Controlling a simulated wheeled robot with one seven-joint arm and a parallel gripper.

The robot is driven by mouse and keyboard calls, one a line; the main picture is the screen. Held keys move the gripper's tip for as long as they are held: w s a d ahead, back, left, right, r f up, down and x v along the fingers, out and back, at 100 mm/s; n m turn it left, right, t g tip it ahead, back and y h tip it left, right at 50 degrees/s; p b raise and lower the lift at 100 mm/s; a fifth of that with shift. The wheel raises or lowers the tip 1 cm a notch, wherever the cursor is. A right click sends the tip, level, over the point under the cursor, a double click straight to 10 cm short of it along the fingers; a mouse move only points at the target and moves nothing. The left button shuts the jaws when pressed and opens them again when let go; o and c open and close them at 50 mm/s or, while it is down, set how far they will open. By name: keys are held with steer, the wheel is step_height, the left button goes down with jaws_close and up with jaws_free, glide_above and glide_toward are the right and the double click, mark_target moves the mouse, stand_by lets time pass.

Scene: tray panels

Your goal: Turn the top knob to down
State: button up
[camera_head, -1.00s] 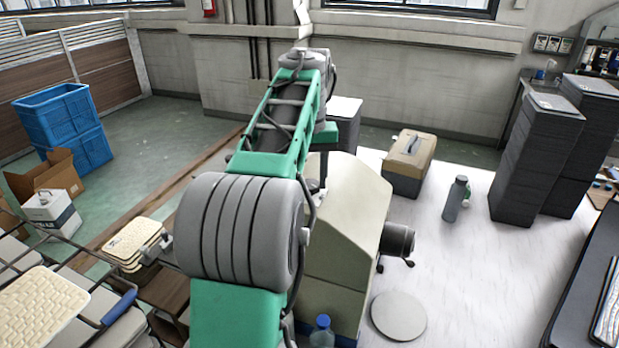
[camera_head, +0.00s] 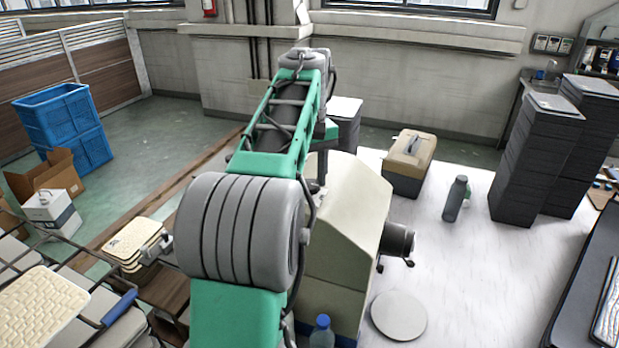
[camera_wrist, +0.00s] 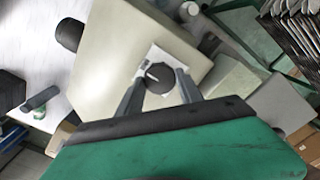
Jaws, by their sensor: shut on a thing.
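The knob (camera_wrist: 157,88) is a dark round dial with a pale pointer mark, on a white square plate on a beige machine housing (camera_wrist: 115,60). My gripper (camera_wrist: 159,85) has one finger on each side of the knob in the wrist view and is shut on it. The pointer mark lies near the knob's upper left in that view. In the head view the same beige housing (camera_head: 350,215) stands right of my arm. The knob and my gripper are hidden there behind the arm and housing.
A dark cylinder (camera_head: 398,238) sticks out of the housing's right side. A tan-topped case (camera_head: 408,160), a grey bottle (camera_head: 455,199) and tall dark stacks (camera_head: 533,160) stand on the white floor to the right. Blue crates (camera_head: 62,125) stand at far left.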

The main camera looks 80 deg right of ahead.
mark_target(310, 184)
steer(key=o, duration=1.4)
step_height(310, 184, up, 8)
steer(key=shift+f, duration=0.1)
